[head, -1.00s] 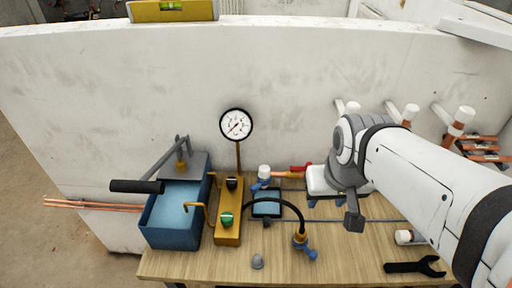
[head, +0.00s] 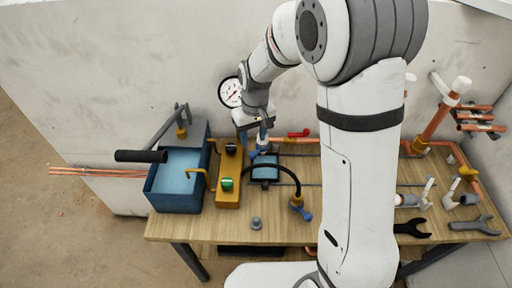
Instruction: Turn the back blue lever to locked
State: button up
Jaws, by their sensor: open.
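The back blue lever (head: 256,154) is on a valve of the copper pipe line at the back of the workbench, just right of the yellow block. My gripper (head: 254,140) is open, pointing down just above and behind this lever, and it hides much of the valve. I cannot tell whether its fingers touch the lever. A second blue lever (head: 306,215) is nearer the front, on a brass fitting at the end of the black hose.
A pressure gauge (head: 230,92) stands close to the left of my wrist. A red lever (head: 299,133) is right of the gripper. Wrenches (head: 411,228) lie at right.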

aim_at(253, 153)
notch_tip(253, 153, down, 7)
jog(key=shift+s+a+r+p, duration=0.1)
jog(key=shift+p, duration=0.45)
jog(key=shift+c, duration=0.3)
